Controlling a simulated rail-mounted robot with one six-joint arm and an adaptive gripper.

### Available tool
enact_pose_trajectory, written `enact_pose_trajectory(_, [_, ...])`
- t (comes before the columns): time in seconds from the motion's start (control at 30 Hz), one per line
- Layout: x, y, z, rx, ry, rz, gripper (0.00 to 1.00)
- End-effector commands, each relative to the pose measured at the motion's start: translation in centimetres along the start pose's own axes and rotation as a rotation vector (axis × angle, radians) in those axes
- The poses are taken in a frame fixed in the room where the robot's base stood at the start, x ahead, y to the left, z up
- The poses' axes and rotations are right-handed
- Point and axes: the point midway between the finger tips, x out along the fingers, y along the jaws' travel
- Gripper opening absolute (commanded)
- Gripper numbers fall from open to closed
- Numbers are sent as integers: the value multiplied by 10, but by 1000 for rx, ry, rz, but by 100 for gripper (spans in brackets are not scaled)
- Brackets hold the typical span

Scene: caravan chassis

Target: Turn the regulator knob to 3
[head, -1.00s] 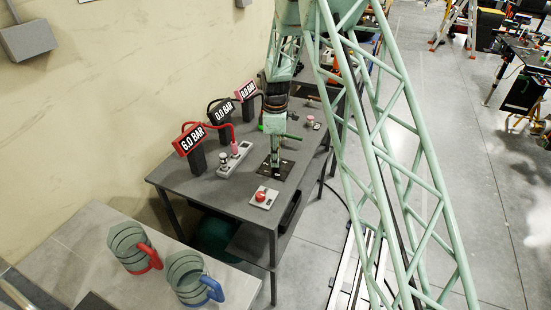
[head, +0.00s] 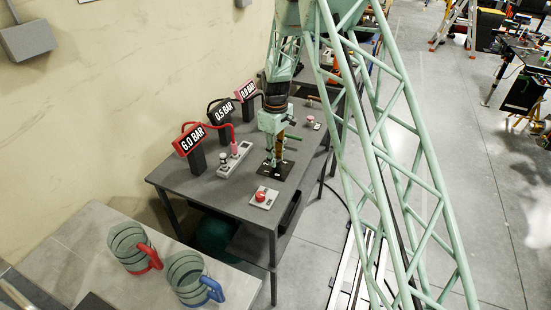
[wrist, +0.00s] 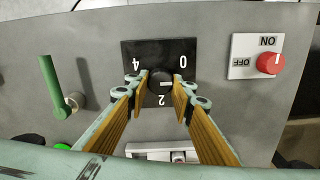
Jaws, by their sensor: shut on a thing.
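The dark round regulator knob (wrist: 160,77) sits on a black plate (wrist: 187,50) marked 0, 2 and 4, which appear upside down in the wrist view. My gripper (wrist: 161,86) is shut on the knob, one finger on either side. A short pale mark shows on the knob, but its exact reading is hard to tell. In the head view my gripper (head: 274,160) stands upright over the black plate (head: 284,173) and hides the knob. The black gauge (head: 224,113) reads 0.5 BAR.
The red gauge (head: 189,140) reads 6.0 BAR and the pink gauge (head: 245,92) 0.0 BAR. A red ON/OFF knob (wrist: 270,63) and a green lever (wrist: 54,86) flank the plate.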

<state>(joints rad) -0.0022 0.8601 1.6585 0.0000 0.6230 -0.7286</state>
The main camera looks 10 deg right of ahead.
Motion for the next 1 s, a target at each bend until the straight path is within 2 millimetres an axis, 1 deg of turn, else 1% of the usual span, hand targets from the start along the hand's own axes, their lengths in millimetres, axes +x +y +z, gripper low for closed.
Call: enact_pose_trajectory(1.0, [0,2,1,798,0,0,12])
